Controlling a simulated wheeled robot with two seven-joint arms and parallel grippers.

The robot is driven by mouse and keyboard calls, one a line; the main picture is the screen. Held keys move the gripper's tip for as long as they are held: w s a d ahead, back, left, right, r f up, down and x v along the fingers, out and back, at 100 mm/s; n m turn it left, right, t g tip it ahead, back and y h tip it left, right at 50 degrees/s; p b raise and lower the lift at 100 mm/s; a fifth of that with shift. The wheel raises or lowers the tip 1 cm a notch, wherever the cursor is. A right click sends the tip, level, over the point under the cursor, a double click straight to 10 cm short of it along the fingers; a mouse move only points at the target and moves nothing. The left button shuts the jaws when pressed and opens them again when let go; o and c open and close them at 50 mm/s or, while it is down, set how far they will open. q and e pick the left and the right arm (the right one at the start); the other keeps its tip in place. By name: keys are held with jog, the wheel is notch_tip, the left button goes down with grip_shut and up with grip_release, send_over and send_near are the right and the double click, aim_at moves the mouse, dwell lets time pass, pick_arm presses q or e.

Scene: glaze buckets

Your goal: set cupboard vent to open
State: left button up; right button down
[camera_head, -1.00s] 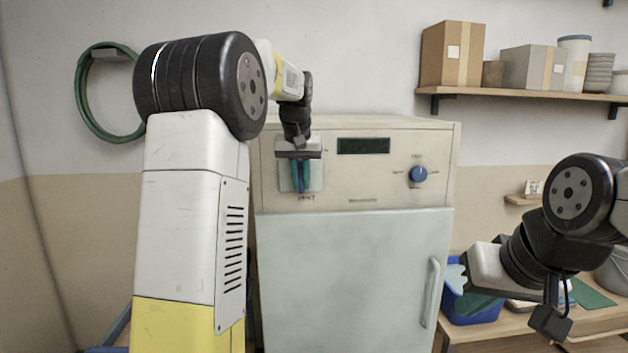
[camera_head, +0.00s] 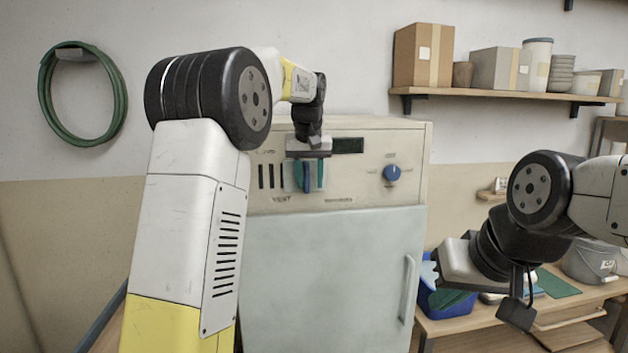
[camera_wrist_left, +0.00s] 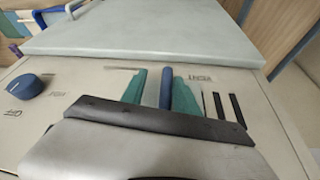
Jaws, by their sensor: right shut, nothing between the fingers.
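The cupboard vent is on the panel of the pale cupboard (camera_head: 330,260), above the word VENT. Its sliding plate (camera_head: 291,177) is at the right, and dark slots (camera_head: 271,176) show uncovered to its left. The slots also show in the left wrist view (camera_wrist_left: 220,106). My left gripper (camera_head: 309,178) is at the plate, its teal fingers apart on either side of the blue handle (camera_wrist_left: 166,88). A gap shows beside one finger; contact at the other is unclear. My right gripper (camera_head: 450,298) is shut and empty, in front of the blue bin.
A blue knob (camera_head: 391,173) and a dark display (camera_head: 347,146) are on the same panel. The cupboard door (camera_head: 330,270) is closed. A blue bin (camera_head: 432,302) stands on the wooden table at right. A shelf (camera_head: 500,94) holds boxes and pots.

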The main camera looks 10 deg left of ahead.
pick_arm(q)
jog(key=shift+a, duration=0.15)
jog(key=shift+s+r, duration=0.1)
jog(key=shift+r, duration=0.1)
jog(key=v, duration=0.7)
jog(key=shift+r, duration=0.15)
jog(key=s+a+f+h, duration=0.1)
jog(key=s+a+f, duration=0.1)
jog(key=s, duration=0.5)
jog(key=s+a+f+h, duration=0.1)
jog(key=s+a, duration=0.2)
jog(key=s, duration=0.5)
jog(key=s+f, duration=0.6)
jog(key=s, duration=0.2)
jog(key=s+d+f+m+t, duration=0.1)
jog(key=s+f, duration=0.5)
jog(key=s, duration=0.3)
jog(key=shift+s+d+f+m+t+h, duration=0.2)
jog(key=shift+s+f+m+t+h, duration=0.1)
jog(key=shift+f, duration=0.1)
